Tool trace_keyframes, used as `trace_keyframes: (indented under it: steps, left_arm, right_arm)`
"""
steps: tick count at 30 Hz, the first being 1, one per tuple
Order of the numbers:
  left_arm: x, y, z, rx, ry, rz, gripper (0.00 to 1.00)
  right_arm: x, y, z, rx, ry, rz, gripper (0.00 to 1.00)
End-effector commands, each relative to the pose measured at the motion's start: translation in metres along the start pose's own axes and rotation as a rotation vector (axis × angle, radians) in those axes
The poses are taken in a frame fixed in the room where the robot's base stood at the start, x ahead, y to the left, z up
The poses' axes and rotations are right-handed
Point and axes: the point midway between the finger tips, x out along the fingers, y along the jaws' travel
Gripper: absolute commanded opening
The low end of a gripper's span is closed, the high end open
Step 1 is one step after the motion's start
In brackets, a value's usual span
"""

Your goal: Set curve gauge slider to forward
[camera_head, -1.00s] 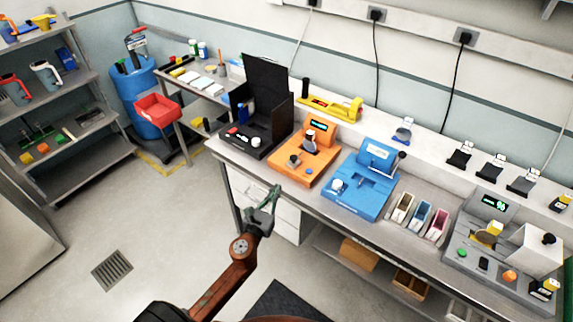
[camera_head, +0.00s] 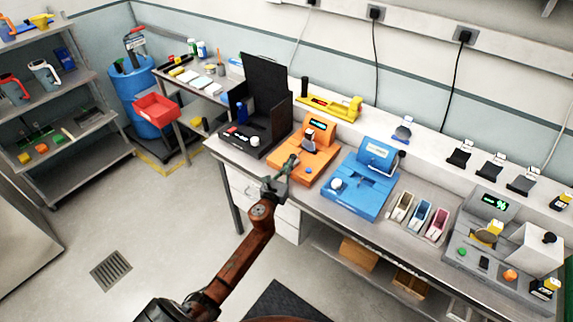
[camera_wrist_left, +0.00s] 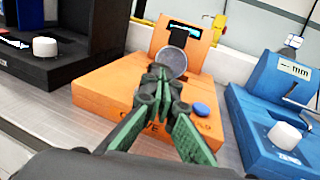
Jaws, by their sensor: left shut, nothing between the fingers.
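The orange curve gauge (camera_head: 322,133) stands on the bench between a black device and a blue device. It has a small dark display and a blue button (camera_head: 308,170); the button also shows in the left wrist view (camera_wrist_left: 201,109). A round grey disc (camera_wrist_left: 171,63) sits on the gauge beneath the display. My left gripper (camera_head: 292,160) is shut and empty, over the front part of the gauge. In the left wrist view the gripper (camera_wrist_left: 158,85) covers the middle of the gauge, so the slider is hidden or cannot be told apart. My right gripper is not in view.
The black device (camera_head: 262,95) with a tall back panel stands to the left. The blue device (camera_head: 360,185) stands close on the right. Several small bins (camera_head: 421,216) and a grey station (camera_head: 500,250) lie further right. A yellow tool (camera_head: 335,107) lies behind the gauge.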

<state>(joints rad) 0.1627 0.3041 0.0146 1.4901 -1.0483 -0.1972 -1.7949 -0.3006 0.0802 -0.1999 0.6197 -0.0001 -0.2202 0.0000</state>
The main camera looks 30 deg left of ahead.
Motion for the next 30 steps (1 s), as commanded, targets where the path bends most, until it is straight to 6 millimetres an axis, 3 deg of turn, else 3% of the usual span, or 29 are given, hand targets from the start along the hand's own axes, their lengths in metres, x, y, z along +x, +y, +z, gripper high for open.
trace_keyframes:
  steps: [11,21,30]
  left_arm:
    - [0.003,0.000,0.000,0.001,0.000,0.001,0.00]
    - [0.048,-0.011,-0.002,0.002,0.000,0.000,0.00]
    - [0.051,-0.013,0.001,0.000,-0.001,0.000,0.00]
  right_arm:
    - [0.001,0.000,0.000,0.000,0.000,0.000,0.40]
    - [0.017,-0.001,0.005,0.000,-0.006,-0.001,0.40]
    - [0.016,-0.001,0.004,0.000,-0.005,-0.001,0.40]
